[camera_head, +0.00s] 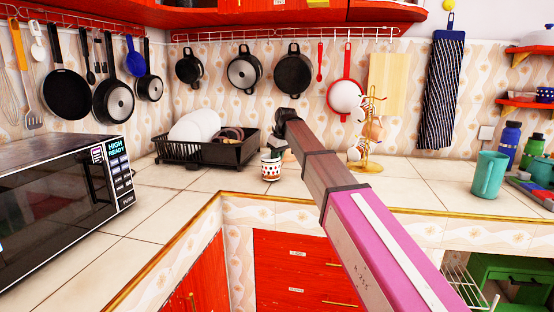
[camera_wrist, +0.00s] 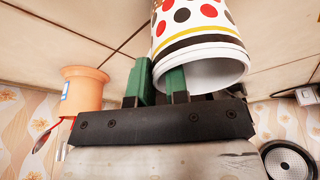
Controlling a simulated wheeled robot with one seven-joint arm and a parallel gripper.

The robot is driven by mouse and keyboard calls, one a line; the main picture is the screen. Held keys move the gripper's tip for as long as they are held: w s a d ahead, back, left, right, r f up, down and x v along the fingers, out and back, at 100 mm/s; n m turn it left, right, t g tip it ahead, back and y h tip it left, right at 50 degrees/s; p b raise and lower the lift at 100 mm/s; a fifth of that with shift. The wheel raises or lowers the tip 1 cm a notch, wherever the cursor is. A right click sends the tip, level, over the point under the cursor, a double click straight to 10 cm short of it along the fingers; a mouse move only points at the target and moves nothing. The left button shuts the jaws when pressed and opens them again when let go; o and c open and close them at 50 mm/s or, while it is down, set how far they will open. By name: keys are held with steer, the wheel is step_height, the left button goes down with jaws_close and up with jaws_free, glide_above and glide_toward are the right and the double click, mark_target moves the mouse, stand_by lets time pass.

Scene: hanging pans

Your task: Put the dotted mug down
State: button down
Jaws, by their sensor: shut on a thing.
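In the head view my arm mostly hides the gripper.
A black dish rack (camera_head: 205,150) with plates stands behind the mug. A gold mug tree (camera_head: 366,164) is to the right, a microwave (camera_head: 65,190) to the left. An orange cup (camera_wrist: 83,88) shows in the wrist view. Bare tiles lie left of the mug.

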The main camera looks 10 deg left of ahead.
steer(key=shift+f, duration=0.45)
steer(key=c, duration=1.1)
jaws_free()
steer(key=v, duration=1.2)
